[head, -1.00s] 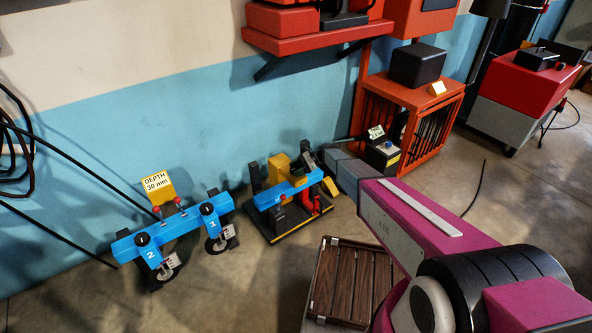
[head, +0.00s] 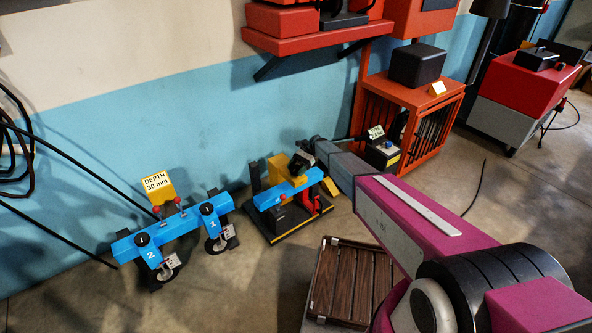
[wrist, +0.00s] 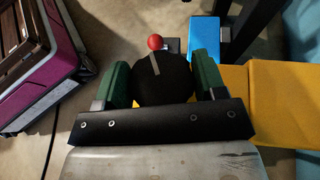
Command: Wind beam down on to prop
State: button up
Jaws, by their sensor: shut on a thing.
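A blue beam (head: 287,193) lies across a small dark-based rig on the floor, in the middle of the head view. The beam's blue end also shows in the wrist view (wrist: 233,38). My gripper (wrist: 164,80) has its two green pads either side of a round black knob (wrist: 160,84) with a grey mark on top, and is shut on it. In the head view my gripper (head: 300,164) is over the right part of the rig. A yellow part (wrist: 275,105) lies to the right of the knob.
A red ball (wrist: 155,42) stands just beyond the knob. Another blue beam (head: 172,229), with dials and a yellow DEPTH 30 mm sign (head: 158,188), stands to the left. A brown slatted platform (head: 350,282) lies in front. An orange cage stand (head: 415,115) is behind right.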

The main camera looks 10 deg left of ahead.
jog(key=o, duration=0.9)
